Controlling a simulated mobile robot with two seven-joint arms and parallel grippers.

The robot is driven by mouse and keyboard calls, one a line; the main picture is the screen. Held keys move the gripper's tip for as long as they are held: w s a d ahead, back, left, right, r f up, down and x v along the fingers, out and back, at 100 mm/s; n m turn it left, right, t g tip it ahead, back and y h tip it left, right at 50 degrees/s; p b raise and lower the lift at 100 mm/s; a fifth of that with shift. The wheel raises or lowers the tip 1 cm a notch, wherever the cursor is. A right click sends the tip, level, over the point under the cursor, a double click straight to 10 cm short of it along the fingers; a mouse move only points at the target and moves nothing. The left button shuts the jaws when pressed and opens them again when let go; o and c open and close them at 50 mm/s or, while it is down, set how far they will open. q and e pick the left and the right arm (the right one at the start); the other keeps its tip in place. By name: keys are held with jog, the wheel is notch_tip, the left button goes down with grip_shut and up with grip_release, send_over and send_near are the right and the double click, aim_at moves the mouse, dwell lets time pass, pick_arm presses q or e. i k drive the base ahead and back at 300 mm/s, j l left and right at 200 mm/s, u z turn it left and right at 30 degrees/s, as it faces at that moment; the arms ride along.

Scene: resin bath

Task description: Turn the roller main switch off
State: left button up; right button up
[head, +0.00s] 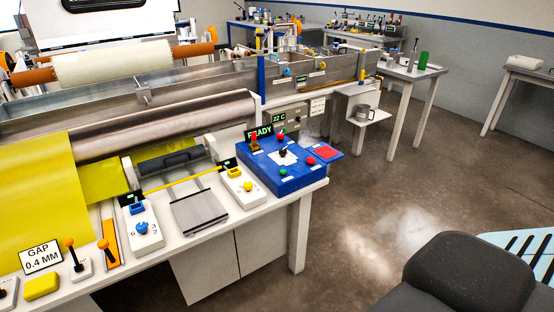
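A blue control box (279,164) stands on the near corner of the white bench, with a "READY" display (259,133) at its back edge. On its top are a dark knob on a white plate (283,155), an orange-brown lever (254,142), red buttons (310,161) and a green button (282,172). Left of it are a white box with a yellow knob (248,186) and a white box with a blue knob (142,228). Labels are too small to read, so I cannot tell which control is the roller main switch. Neither gripper is in view.
A steel roller (165,125) and yellow sheet (35,200) lie behind the controls. Orange-knobbed levers (73,253) and a "GAP 0.4 MM" sign (41,258) are at lower left.

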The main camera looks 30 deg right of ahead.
aim_at(279, 136)
jog(key=i+l, duration=1)
jog(key=i, duration=0.25)
jog(key=z, duration=2.1)
